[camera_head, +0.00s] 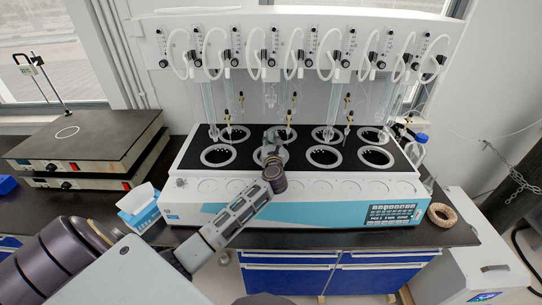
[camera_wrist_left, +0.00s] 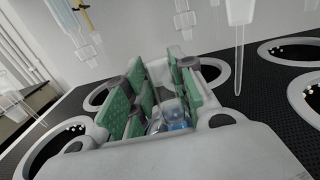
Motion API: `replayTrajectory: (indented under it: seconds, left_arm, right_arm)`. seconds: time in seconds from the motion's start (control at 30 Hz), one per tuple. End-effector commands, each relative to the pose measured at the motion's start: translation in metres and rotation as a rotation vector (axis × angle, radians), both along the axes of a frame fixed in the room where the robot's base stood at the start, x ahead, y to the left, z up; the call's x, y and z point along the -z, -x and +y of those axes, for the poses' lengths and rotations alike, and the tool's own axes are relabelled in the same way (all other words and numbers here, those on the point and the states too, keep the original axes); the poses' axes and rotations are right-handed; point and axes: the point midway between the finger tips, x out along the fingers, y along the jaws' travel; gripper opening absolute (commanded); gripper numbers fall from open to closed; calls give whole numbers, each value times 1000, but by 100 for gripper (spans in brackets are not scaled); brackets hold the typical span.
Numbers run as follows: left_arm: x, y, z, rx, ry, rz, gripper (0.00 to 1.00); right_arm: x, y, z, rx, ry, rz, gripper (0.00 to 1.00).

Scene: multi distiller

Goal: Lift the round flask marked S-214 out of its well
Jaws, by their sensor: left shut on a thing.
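My left gripper (camera_head: 274,148) reaches over the distiller's black top, at a front-row well left of the middle. In the left wrist view its green-padded fingers (camera_wrist_left: 160,92) are shut on a clear glass flask (camera_wrist_left: 172,116). Only part of the glass shows between the pads; its round body is mostly hidden by the gripper. The S-214 marking cannot be read in either view, and I cannot tell how deep the flask sits in its well. My right gripper is not in view.
The distiller (camera_head: 290,213) has two rows of round wells; nearby front wells (camera_head: 323,155) look empty. Glass tubes (camera_head: 209,100) and valves hang close above the back row. Stacked hot plates (camera_head: 85,140) stand left, a blue-white box (camera_head: 138,207) in front, and a cork ring (camera_head: 442,214) at right.

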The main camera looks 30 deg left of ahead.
Motion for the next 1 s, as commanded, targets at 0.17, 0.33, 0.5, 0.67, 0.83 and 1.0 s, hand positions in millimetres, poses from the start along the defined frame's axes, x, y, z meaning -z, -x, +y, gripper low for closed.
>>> replayTrajectory:
  seconds: [0.17,0.33,0.5,0.67,0.83,1.0]
  left_arm:
    - [-10,0,0,0,0,-3,0]
    - [-17,0,0,0,-1,-3,0]
    - [-23,0,0,0,-2,-2,0]
    - [-29,0,0,0,-2,-2,0]
    - [-35,0,0,0,-1,-3,0]
    - [-41,0,0,0,-1,-3,0]
  right_arm:
    - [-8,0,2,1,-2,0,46]
    - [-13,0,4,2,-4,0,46]
    - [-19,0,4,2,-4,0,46]
    - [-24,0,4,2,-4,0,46]
    - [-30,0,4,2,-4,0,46]
    - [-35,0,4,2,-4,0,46]
